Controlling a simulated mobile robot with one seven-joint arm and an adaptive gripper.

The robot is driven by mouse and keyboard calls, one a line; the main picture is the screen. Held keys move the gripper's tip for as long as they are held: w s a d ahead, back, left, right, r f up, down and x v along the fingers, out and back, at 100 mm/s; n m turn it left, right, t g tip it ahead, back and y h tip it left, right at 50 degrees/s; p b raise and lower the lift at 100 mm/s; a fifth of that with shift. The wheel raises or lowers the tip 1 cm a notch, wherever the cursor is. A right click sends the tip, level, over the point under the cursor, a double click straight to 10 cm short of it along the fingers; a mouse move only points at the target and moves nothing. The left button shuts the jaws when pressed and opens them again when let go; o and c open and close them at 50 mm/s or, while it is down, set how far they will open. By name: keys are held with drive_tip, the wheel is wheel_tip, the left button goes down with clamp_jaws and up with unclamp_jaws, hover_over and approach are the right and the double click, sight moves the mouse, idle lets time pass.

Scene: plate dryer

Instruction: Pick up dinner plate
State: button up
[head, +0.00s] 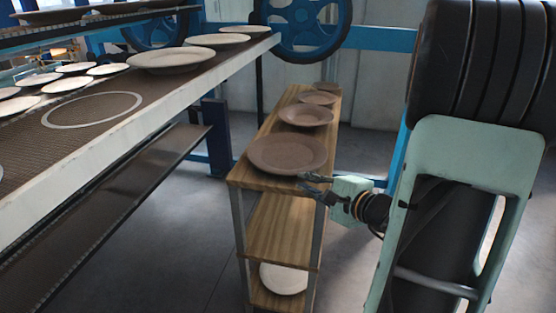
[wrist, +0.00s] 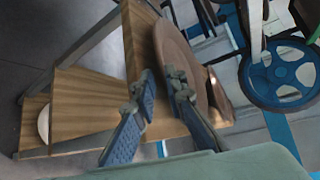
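A large brown dinner plate (head: 287,152) lies flat at the near end of the wooden shelf unit's top board. It also shows in the wrist view (wrist: 185,50), partly covered by my fingers. My gripper (head: 308,184) is at the plate's near right edge in the head view, with its two fingers apart. In the wrist view my gripper (wrist: 162,76) has a gap between its fingers, and the fingertips overlap the plate's near edge. I cannot tell whether the rim is between the fingers or whether they touch it. The plate rests on the board.
Smaller brown plates, including a bowl-like one (head: 306,116), stand behind on the wooden shelf unit (head: 262,225). A white plate (head: 284,278) lies on a lower shelf. A conveyor rack (head: 150,125) with several pale plates runs at left. Floor is clear between them.

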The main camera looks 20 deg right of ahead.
sight(283, 172)
drive_tip(key=b+x, duration=0.1)
drive_tip(key=x, duration=0.9)
drive_tip(key=shift+w+a, duration=0.15)
drive_tip(key=shift+w, duration=0.15)
drive_tip(key=shift+c, duration=0.7)
clamp_jaws()
drive_tip(key=shift+r, duration=0.1)
